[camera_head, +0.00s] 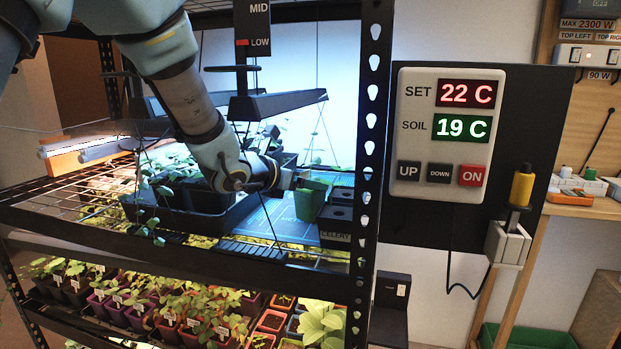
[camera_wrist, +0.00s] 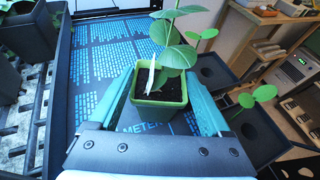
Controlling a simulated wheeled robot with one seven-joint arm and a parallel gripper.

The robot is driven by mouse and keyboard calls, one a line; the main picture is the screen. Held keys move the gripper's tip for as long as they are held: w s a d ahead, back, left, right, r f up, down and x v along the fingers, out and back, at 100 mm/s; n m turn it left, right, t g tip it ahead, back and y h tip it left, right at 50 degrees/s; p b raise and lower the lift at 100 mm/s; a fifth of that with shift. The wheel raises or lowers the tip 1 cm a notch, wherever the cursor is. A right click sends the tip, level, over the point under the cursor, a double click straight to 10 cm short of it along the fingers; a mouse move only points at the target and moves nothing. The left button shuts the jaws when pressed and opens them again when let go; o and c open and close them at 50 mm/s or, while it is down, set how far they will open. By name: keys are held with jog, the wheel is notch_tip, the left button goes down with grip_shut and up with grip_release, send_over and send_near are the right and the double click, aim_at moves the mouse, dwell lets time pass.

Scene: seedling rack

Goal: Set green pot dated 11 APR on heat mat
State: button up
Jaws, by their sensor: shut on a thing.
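The green pot (camera_head: 311,201) is in my gripper (camera_head: 287,184) on the rack's upper shelf, at the right end of the blue heat mat (camera_head: 270,228). In the wrist view the pot (camera_wrist: 158,98) sits upright between the two fingers, with dark soil, a leafy seedling and a white tag. The date on the tag cannot be read. The printed heat mat (camera_wrist: 108,60) spreads behind and around the pot. The pot's base is hidden in the wrist view, and I cannot tell whether it touches the mat.
A dark tray marked CELERY (camera_head: 336,224) stands close right of the pot. A black tray (camera_head: 185,217) with dark pots lies left of the mat. A lamp bar (camera_head: 275,103) hangs above. The rack post (camera_head: 368,150) stands right. The controller (camera_head: 445,135) reads SET 22 C, SOIL 19 C.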

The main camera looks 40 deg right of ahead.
jog(key=o, duration=1.3)
jog(key=s+a+b, duration=0.1)
jog(key=a, duration=0.4)
jog(key=a+b, duration=0.1)
jog(key=a, duration=0.3)
jog(key=s+a+r+b, duration=0.1)
jog(key=a+b, duration=0.1)
jog(key=a, duration=0.3)
jog(key=shift+s+a, duration=0.3)
